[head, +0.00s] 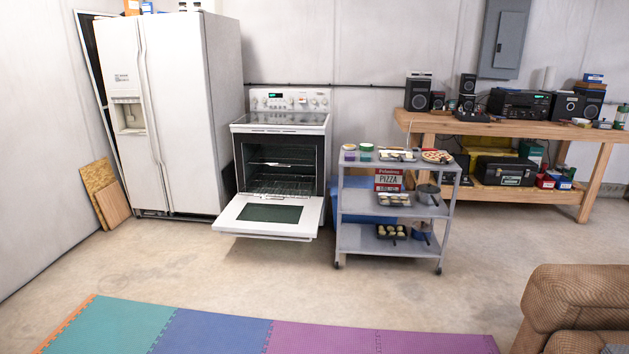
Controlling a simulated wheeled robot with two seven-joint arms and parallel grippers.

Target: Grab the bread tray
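A grey wheeled cart (345,234) stands right of the oven. A dark tray with small pale rolls (394,199) lies on its middle shelf. A similar dark tray with pale rolls (391,232) lies on its bottom shelf. Another tray with pale items (398,155) lies on the top shelf, too small to make out. I cannot tell for sure which one is the bread tray. Neither of my grippers is in view.
The white oven (283,160) has its door (268,215) lowered. A pizza box (388,180), a pizza (436,156), jars and pans share the cart. A workbench (500,128) and recliner (575,305) are at right. Floor before the cart is clear, with foam mats (215,331) nearer.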

